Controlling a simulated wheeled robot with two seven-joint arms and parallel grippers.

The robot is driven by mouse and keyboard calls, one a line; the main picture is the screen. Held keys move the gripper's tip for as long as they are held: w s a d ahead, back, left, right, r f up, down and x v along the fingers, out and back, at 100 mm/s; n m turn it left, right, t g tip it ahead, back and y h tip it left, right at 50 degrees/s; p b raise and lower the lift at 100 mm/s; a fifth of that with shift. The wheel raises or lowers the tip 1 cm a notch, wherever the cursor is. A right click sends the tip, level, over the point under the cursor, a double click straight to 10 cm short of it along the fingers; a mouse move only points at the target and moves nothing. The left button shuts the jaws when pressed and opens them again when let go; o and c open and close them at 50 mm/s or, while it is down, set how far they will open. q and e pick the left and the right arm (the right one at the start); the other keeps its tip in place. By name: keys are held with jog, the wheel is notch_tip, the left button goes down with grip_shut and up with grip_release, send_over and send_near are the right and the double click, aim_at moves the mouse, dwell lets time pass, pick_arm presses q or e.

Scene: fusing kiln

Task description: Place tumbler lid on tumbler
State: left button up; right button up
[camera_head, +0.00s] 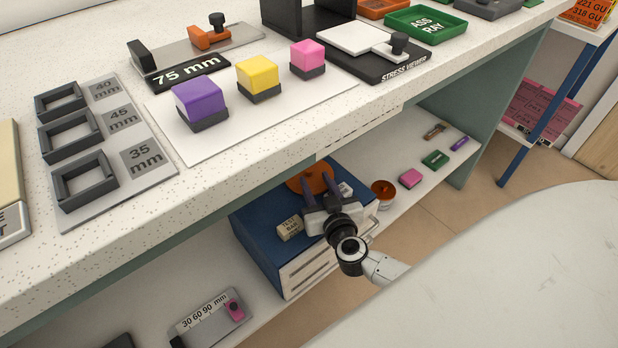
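My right gripper (317,184) reaches over the blue cabinet under the bench, its two dark purple fingers visibly apart. An orange round piece (311,180), possibly the tumbler lid, lies just beyond and between the fingertips. The gripper partly hides it, and I cannot tell whether the fingers touch it. An orange-topped round jar (383,192) stands on the lower shelf right of the gripper. I cannot tell for sure which thing is the tumbler. My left gripper is not in view.
The blue cabinet (258,245) carries a small beige labelled block (290,228) close left of my gripper. The speckled bench top edge (290,165) overhangs close above. Pink (410,178) and green (435,159) pieces lie farther right on the shelf.

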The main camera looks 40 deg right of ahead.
aim_at(309, 169)
jog(key=b+x, duration=0.1)
jog(key=x, duration=0.2)
jog(key=shift+w, duration=0.3)
grip_shut()
